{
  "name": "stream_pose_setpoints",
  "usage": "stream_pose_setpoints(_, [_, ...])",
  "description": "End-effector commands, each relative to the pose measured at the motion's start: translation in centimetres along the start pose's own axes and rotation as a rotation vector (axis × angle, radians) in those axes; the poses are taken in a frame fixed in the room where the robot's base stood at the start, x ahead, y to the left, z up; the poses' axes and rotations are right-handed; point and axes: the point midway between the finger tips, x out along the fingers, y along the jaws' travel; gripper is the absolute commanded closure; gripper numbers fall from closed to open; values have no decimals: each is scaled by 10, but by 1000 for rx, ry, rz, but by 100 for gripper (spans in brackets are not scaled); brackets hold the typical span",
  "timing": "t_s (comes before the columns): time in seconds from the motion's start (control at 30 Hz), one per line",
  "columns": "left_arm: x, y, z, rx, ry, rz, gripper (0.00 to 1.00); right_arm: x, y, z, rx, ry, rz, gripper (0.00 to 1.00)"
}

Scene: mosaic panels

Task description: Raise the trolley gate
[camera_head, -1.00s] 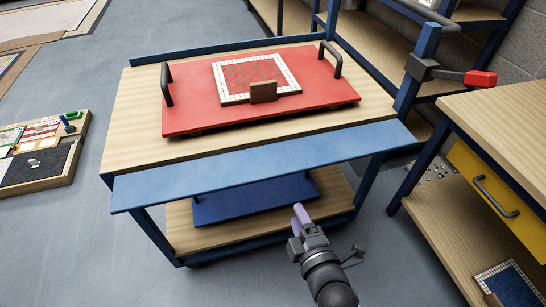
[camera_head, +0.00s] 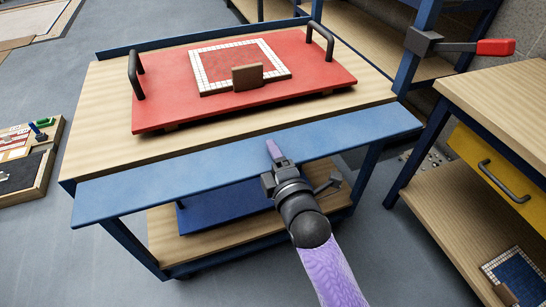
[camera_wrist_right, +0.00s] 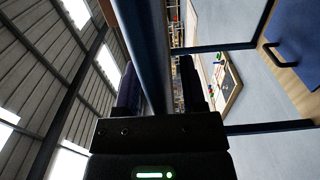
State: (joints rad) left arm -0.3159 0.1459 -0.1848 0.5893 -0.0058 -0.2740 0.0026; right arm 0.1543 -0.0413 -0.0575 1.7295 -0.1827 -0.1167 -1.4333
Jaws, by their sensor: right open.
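The trolley gate is a long blue flap (camera_head: 170,178) along the trolley's near side, hanging out flat in front of the wooden top (camera_head: 85,140). My right gripper (camera_head: 275,152) is at the middle of the gate's near edge, with one purple finger showing above the flap. In the right wrist view the gate's blue edge (camera_wrist_right: 148,60) runs between the two dark fingers (camera_wrist_right: 157,95), which are open around it. Whether they touch it I cannot tell. The lower finger is hidden in the head view. My left gripper is not in view.
A red panel tray (camera_head: 165,112) with black handles and a mosaic is on the trolley top. A blue tray (camera_head: 220,208) lies on the lower shelf. A workbench (camera_head: 500,90) with a yellow drawer (camera_head: 490,165) stands close at right. A red-handled lever (camera_head: 495,47) sticks out at the back right.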

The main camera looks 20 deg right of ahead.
Motion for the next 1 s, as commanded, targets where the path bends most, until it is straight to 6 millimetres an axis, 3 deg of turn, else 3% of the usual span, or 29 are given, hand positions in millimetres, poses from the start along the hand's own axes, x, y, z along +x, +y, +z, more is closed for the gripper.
stream_pose_setpoints(0.07, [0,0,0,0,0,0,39,0,0,0,0,0,0,47])
stream_pose_setpoints(0.3, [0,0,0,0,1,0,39,0,0,0,0,0,0,98])
stream_pose_setpoints(0.33, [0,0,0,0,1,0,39,0,0,0,0,0,0,100])
stream_pose_setpoints(1.0, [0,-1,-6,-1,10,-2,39,-1,0,0,1,0,-1,100])
